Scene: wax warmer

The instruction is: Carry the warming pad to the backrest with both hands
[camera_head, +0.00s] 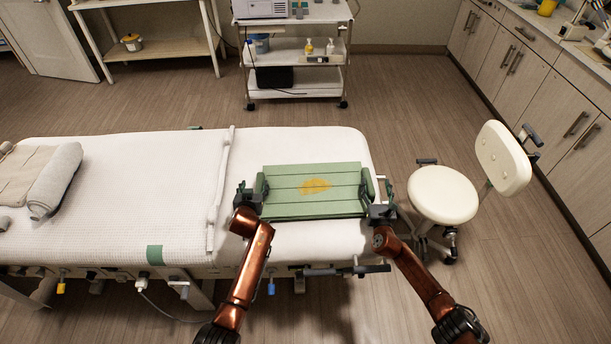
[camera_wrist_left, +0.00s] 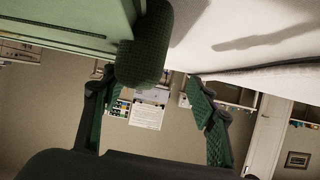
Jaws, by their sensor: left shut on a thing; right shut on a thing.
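The warming pad (camera_head: 285,183) is a green ribbed slab with a yellow patch in the middle. It is over the right section of the white bed (camera_head: 296,143); I cannot tell whether it touches the cover. My left gripper (camera_head: 247,194) is shut on its left end handle. In the left wrist view, the green handle (camera_wrist_left: 148,45) shows by the fingers (camera_wrist_left: 155,100). My right gripper (camera_head: 379,203) is shut on the handle at the right end. Which bed section is the backrest is not clear; a longer quilted section (camera_head: 150,185) lies to the left.
A white bar (camera_head: 222,180) divides the bed sections. A rolled towel (camera_head: 55,180) lies at the far left. A white stool (camera_head: 443,193) with a back stands close to the bed's right end. A wheeled cart (camera_head: 295,45) stands behind. Cabinets (camera_head: 500,55) line the right wall.

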